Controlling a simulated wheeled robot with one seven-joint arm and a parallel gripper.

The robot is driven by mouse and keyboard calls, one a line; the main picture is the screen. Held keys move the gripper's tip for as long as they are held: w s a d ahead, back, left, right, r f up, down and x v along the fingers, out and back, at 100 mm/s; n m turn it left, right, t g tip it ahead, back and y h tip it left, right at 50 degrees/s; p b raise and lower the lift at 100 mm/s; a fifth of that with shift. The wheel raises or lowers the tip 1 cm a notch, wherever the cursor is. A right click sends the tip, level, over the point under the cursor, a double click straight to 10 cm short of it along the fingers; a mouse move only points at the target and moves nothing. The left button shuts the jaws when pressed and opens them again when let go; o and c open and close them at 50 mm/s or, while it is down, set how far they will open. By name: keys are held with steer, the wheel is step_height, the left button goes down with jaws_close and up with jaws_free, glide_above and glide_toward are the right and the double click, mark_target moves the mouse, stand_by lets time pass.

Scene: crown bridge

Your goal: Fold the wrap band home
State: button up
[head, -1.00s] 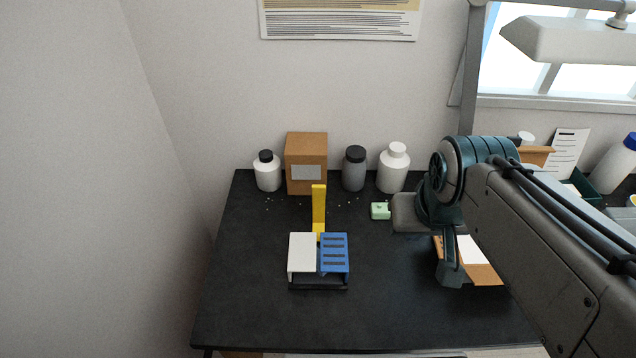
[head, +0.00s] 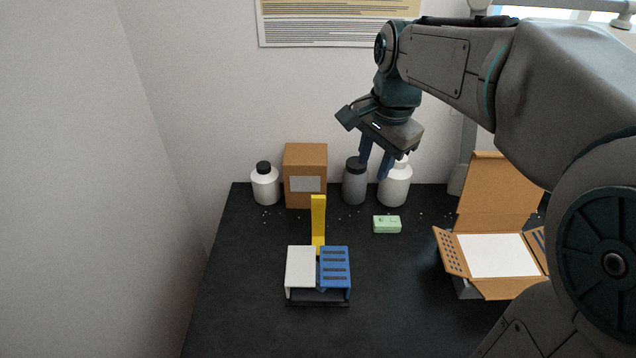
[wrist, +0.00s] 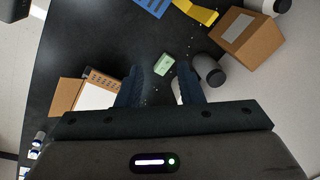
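The yellow wrap band (head: 318,222) stands upright behind a small fixture on the black table. The fixture has a white block (head: 300,267) on the left and a blue slotted block (head: 335,268) on the right, over a dark base (head: 318,301). My gripper (head: 374,174) is raised above the back of the table, in front of the bottles, to the right of the band and well apart from it. Its two fingers are spread with nothing between them in the wrist view (wrist: 160,90). The yellow band (wrist: 197,12) and blue block (wrist: 154,5) show at the wrist view's top edge.
A green block (head: 387,224) lies right of the band. A brown box (head: 306,175), white bottle (head: 265,185) and grey bottle (head: 354,183) stand along the back. An open cardboard box (head: 497,255) sits at the right. The table's front left is clear.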

mark_target(318, 196)
steer(key=w+a+f+m+g+h+b, duration=0.1)
steer(key=w+a+f+m+b, duration=0.35)
steer(key=w+a+m, duration=0.5)
steer(key=shift+n, duration=0.65)
steer(key=f, duration=0.4)
steer(key=w+f, duration=0.1)
steer(key=f, duration=0.4)
steer(key=w+f, duration=0.1)
steer(key=f, duration=0.4)
steer(key=shift+a+f+p, duration=0.2)
steer(key=shift+a+p, duration=0.1)
steer(key=shift+p, duration=0.1)
steer(key=shift+c, duration=0.3)
jaws_close()
